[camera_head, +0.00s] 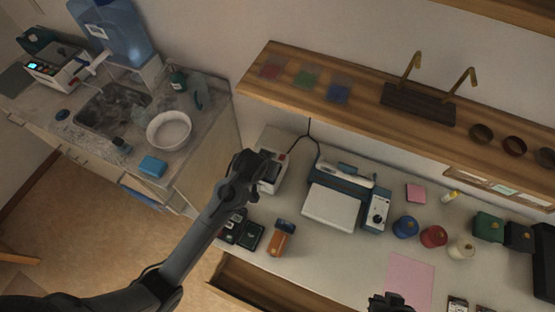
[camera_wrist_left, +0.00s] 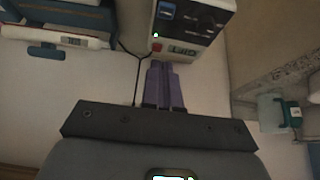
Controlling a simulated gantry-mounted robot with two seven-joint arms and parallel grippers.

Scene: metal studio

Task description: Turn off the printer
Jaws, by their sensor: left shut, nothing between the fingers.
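The blue and white machine that looks like the printer (camera_head: 335,207) stands on the right-hand worktop, with a white tray in front and a dial panel at its right. Part of it shows at the upper left of the left wrist view (camera_wrist_left: 60,40). My left gripper (camera_head: 246,165) is left of it, beside a white box (camera_head: 273,172). In the left wrist view the gripper's purple fingers (camera_wrist_left: 163,72) are together and empty, just below that box's front (camera_wrist_left: 190,45), which has a lit green light. Contact cannot be told. My right gripper (camera_head: 390,303) shows only partly at the bottom edge.
A wooden shelf (camera_head: 360,100) overhangs the worktop. A black cable (camera_head: 308,130) runs behind the white box. Dark boxes (camera_head: 240,230) and an orange-brown item (camera_head: 280,240) lie in front. Coloured jars (camera_head: 432,236) stand right. A drawer (camera_head: 250,285) is open below.

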